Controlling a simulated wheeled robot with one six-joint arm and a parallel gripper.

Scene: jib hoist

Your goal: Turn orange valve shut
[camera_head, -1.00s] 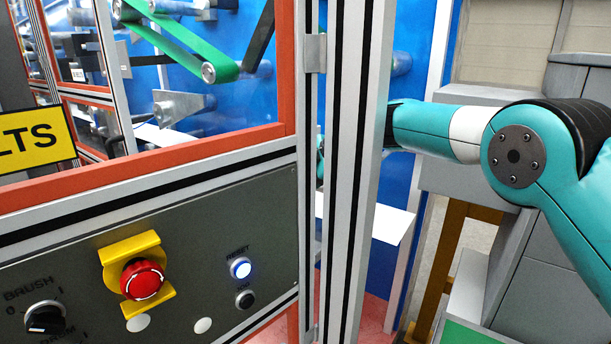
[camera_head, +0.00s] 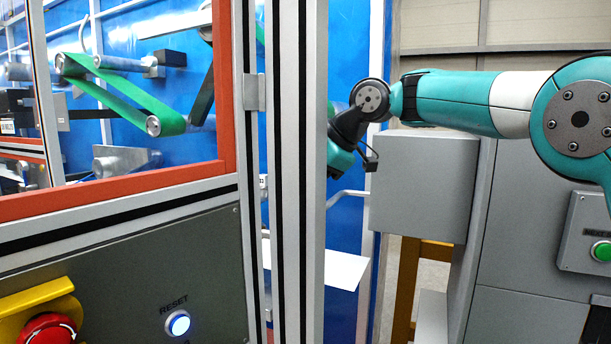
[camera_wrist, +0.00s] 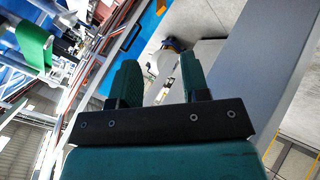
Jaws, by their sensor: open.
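I cannot make out an orange valve in either view. My gripper (camera_wrist: 158,72) shows in the wrist view with its two teal fingers apart and nothing held between them. Beyond the fingers are a pale round-ended object (camera_wrist: 173,45) and a grey surface; neither is clearly touched. In the head view my arm reaches leftward, and its wrist goes behind the aluminium post, which hides my gripper there.
The aluminium post (camera_head: 300,180) stands upright close in front. Left of it is an orange-framed machine with a green belt (camera_head: 120,100) and a red stop button (camera_head: 47,330). A grey box (camera_head: 425,190) sits below my forearm. A white sheet (camera_head: 340,262) is behind the post.

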